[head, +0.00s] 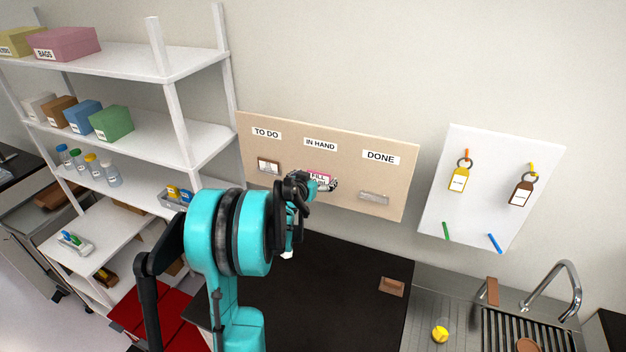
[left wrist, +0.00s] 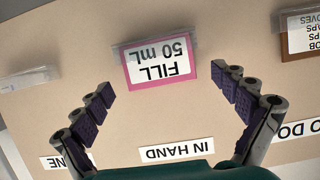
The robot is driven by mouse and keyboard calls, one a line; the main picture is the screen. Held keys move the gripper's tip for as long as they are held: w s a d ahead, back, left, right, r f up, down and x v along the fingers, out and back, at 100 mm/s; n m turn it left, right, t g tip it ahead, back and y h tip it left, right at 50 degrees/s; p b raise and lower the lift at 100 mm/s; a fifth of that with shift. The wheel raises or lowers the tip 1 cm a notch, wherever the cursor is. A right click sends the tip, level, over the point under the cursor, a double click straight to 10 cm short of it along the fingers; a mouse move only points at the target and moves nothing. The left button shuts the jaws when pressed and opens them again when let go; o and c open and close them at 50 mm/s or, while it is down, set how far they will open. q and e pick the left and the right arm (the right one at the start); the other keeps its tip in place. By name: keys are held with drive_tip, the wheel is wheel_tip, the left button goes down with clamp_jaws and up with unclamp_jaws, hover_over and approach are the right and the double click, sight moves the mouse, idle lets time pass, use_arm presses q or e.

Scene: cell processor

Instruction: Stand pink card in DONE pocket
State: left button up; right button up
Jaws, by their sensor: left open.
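The pink-bordered card (head: 319,176) reads "FILL 50 mL" and stands in the clear pocket under the IN HAND label on the tan board (head: 340,137). In the left wrist view the card (left wrist: 160,70) is upside down, between the spread fingers. My left gripper (head: 318,186) is open in front of the card and partly hides it in the head view. No finger visibly touches the card. The DONE pocket (head: 374,198) is a clear, empty holder to the right, also seen in the left wrist view at the left (left wrist: 28,80). My right gripper is not in view.
A brown-edged card (head: 268,166) stands in the TO DO pocket. A white board (head: 488,190) with key tags hangs at right. Shelves (head: 120,123) with boxes stand left. The dark counter (head: 340,290) below is mostly clear, with a small brown block (head: 392,287) and a sink at right.

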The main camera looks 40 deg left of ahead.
sight(320, 165)
use_arm(q)
drive_tip(key=c, duration=1.8)
drive_tip(key=shift+r, duration=0.2)
drive_tip(key=shift+r+p, duration=1.15)
drive_tip(key=shift+r, duration=0.6)
